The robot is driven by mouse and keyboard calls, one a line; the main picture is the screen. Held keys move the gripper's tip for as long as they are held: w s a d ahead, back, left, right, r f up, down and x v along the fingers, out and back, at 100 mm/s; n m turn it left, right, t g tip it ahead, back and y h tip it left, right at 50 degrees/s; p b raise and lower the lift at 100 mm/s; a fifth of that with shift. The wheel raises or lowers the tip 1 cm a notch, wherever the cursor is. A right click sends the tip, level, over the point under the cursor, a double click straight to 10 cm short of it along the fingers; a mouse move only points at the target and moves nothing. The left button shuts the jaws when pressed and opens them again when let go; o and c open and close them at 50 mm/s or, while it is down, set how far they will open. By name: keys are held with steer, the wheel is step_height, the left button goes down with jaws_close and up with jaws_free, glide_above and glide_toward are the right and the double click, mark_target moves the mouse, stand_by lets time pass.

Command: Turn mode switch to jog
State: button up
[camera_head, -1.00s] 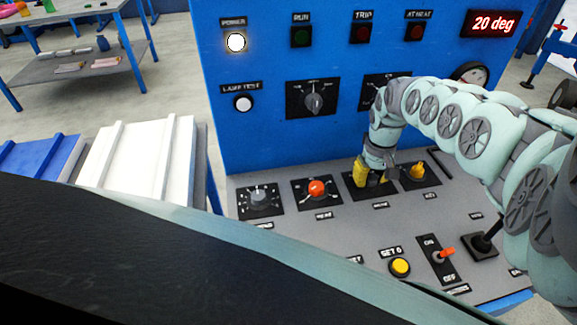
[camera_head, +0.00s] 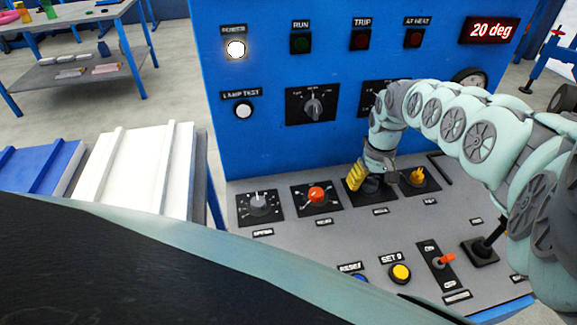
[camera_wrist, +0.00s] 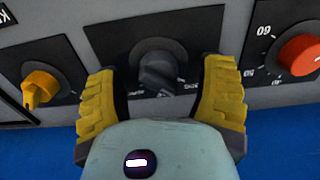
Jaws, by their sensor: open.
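The mode switch (camera_wrist: 160,72) is a dark rotary knob on a black plate, seen between my fingers in the wrist view. Its pointer and most of its lettering are hard to read there. My gripper (camera_wrist: 159,88) is open, with one yellow ribbed finger on each side of the knob and visible gaps between them and it. In the head view my gripper (camera_head: 362,180) is down at the switch's black plate (camera_head: 378,197) on the sloping console and hides the knob.
A yellow key switch (camera_head: 417,175) is close on the right of my gripper, and a red knob (camera_head: 317,195) on the left. A grey knob (camera_head: 258,201) sits farther left. A yellow button (camera_head: 400,272), an orange toggle (camera_head: 446,259) and a black lever (camera_head: 490,238) are nearer the front.

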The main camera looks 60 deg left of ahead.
mark_target(372, 179)
step_height(372, 179, up, 11)
steer(key=shift+d+r, duration=0.15)
steer(key=shift+r, duration=0.05)
stand_by(0.4)
stand_by(0.4)
